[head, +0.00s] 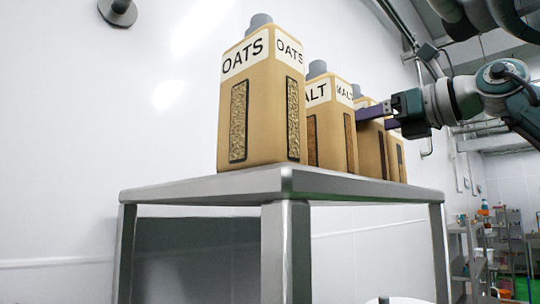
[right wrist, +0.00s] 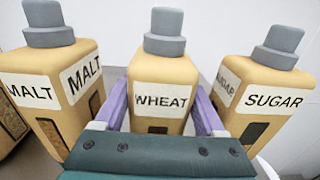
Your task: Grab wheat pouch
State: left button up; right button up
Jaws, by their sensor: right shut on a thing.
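The wheat pouch (right wrist: 163,72) is a tan square-sided container with a grey cap and a white WHEAT label. In the right wrist view it stands upright between the two purple fingers of my right gripper (right wrist: 160,108), which is shut on it. In the head view my right gripper (head: 374,112) reaches in from the right to the wheat pouch (head: 369,148). There the wheat pouch is partly hidden behind the malt container, and its label is mostly covered. My left gripper is in neither view.
The oats container (head: 262,105) and malt container (head: 331,128) stand in front of the wheat pouch on a grey metal table (head: 205,190). The sugar container (right wrist: 262,90) stands close on its other side. Little room is left between the row's containers. A white wall rises behind.

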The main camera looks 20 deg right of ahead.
grip_shut()
jog(key=shift+r, duration=0.2)
dwell(0.4)
